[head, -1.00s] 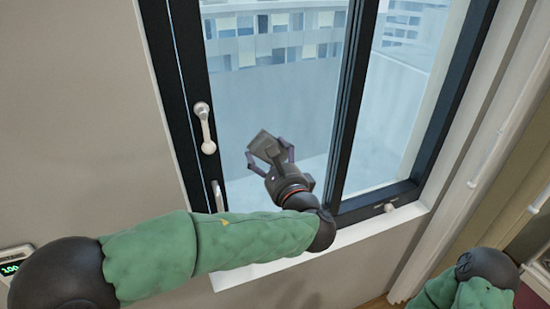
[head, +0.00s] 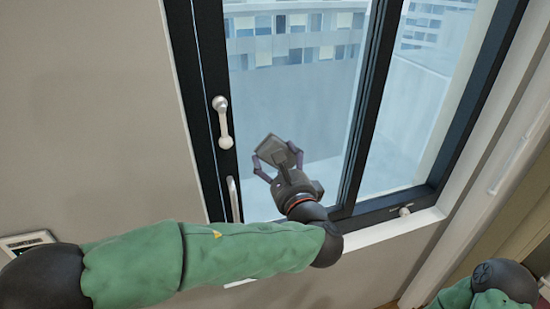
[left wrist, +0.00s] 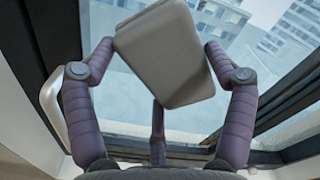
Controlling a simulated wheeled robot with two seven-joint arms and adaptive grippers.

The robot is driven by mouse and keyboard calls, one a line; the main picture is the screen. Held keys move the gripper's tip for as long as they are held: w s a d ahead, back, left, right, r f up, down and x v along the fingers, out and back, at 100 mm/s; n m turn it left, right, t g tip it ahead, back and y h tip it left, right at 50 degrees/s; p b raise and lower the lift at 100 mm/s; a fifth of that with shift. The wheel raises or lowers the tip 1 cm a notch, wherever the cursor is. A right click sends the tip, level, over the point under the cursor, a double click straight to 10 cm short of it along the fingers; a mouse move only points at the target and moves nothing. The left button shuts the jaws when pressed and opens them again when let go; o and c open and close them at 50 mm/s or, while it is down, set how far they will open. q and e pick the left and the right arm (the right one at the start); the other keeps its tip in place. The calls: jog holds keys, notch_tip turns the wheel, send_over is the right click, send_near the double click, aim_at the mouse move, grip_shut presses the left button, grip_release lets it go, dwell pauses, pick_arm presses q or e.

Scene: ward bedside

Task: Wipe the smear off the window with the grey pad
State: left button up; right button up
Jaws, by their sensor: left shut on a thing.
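My left gripper (head: 279,160) is shut on the grey pad (head: 272,149), in front of the lower part of the left window pane (head: 290,100). I cannot tell whether the pad touches the glass. I cannot make out a smear on the pane; the pad and gripper cover part of it. My right gripper is not in view; only part of my right arm shows at the lower right.
The dark window frame (head: 370,110) has a white handle (head: 222,122) on its left side and a second handle (head: 233,199) lower down. A small latch (head: 404,211) is on the bottom rail. The white sill (head: 390,231) runs below. A display box (head: 28,240) is at the lower left.

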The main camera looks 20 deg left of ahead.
pick_arm(q)
jog(key=shift+v, duration=2)
jog(key=shift+d, duration=0.1)
jog(key=shift+v, duration=1.45)
